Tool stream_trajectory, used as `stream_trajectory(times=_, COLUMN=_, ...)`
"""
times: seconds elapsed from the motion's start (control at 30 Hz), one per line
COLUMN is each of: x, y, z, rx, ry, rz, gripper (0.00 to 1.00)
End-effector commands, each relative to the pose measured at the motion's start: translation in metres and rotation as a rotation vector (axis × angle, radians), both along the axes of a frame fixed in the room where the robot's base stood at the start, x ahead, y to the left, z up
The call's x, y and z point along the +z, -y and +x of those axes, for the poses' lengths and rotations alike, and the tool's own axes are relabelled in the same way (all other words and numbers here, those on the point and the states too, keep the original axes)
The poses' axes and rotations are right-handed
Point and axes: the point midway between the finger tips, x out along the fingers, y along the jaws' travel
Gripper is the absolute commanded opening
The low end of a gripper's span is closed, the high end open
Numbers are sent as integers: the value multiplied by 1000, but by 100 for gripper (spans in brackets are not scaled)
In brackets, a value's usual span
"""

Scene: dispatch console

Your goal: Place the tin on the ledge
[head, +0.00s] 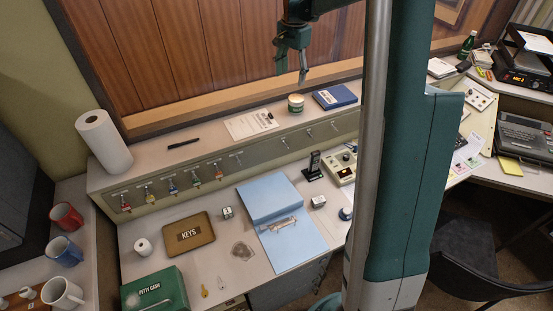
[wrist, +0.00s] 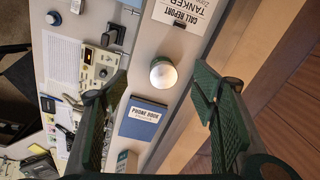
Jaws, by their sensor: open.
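The tin (head: 296,103), small and round with a pale lid and green side, stands upright on the ledge (head: 205,134) that runs below the wood panelling. In the wrist view the tin (wrist: 163,73) is seen from above, lid toward me, between my open fingers and beyond their tips. My gripper (head: 293,62) is open and empty, in the air above the ledge near the tin. It does not appear to touch the tin.
On the ledge, a blue phone book (head: 334,96) lies right of the tin, and a call report sheet (head: 251,124) lies left. A paper roll (head: 104,141) stands at the far left end. Below are hooked keys, a blue binder (head: 270,200) and a keys tray (head: 188,233).

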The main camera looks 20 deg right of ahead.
Motion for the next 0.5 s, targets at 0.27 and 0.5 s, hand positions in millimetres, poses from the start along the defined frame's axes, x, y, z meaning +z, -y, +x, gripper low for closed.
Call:
stream_trajectory(times=0.27, x=35, y=-42, z=-39, rx=134, ry=53, rz=-26, gripper=58)
stream_trajectory(times=0.5, x=59, y=-75, z=-75, rx=247, ry=97, rz=-53, gripper=58)
